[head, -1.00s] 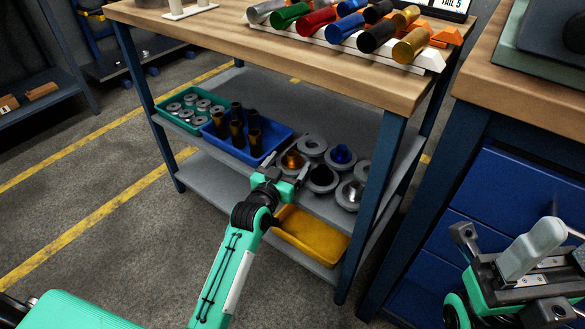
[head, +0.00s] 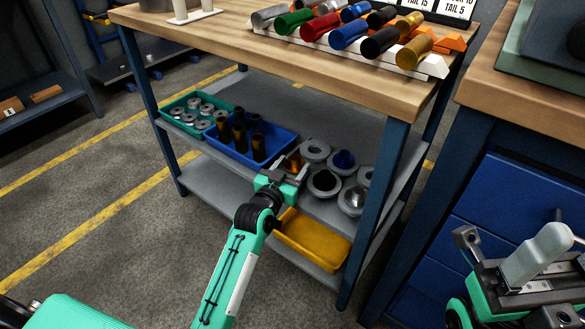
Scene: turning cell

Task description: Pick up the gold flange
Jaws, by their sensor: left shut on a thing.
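The gold flange (head: 292,162) is on the grey middle shelf, in the group of flanges just right of the blue bin. It is small and partly hidden behind my left gripper. My left gripper (head: 287,172) reaches in from the front and is shut on the gold flange. I cannot tell whether the flange is clear of the shelf. Part of my right arm's end (head: 510,275) shows at the lower right, far from the flange; its finger state is unclear.
The blue bin (head: 228,152) holds dark cylinders; a green bin (head: 172,103) holds grey rings. A yellow tray (head: 312,240) is below. A table leg (head: 378,205) stands at right.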

